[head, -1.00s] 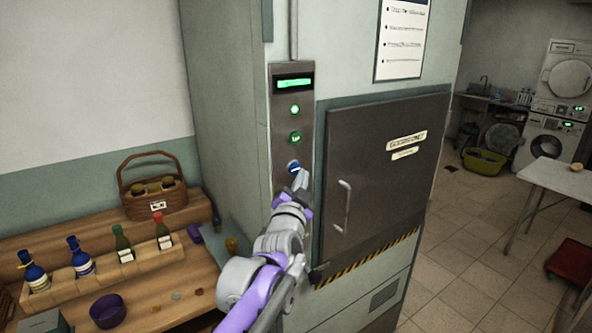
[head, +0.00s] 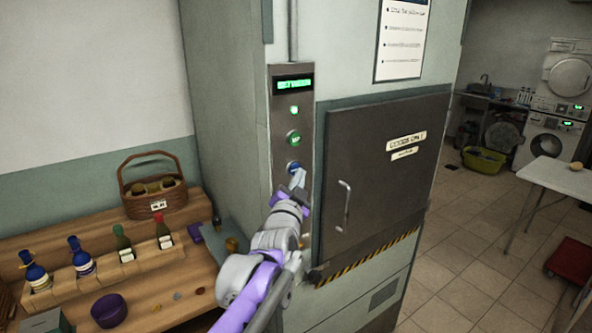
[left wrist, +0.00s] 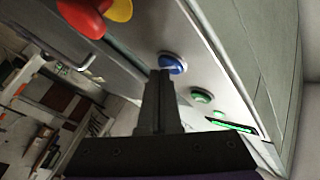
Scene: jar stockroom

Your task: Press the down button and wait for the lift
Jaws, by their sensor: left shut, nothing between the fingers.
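The lift's steel control panel (head: 281,185) is on the wall left of the closed grey lift door (head: 372,180). It has a blue lower button (head: 294,167), a green "UP" button (head: 294,138) and a dark display (head: 293,84) with green letters that seem to read "BETWEEN". My left gripper (head: 299,178) is shut and empty, its tips just below the blue button. In the left wrist view the shut fingertips (left wrist: 160,74) are close by the blue button (left wrist: 172,63); I cannot tell whether they touch it. My right gripper is not in view.
A wooden bench (head: 150,310) at left holds bottles, a basket (head: 155,200) and a purple bowl (head: 108,311). A white table (head: 560,178) and red trolley (head: 572,262) stand at right. The tiled floor between is clear.

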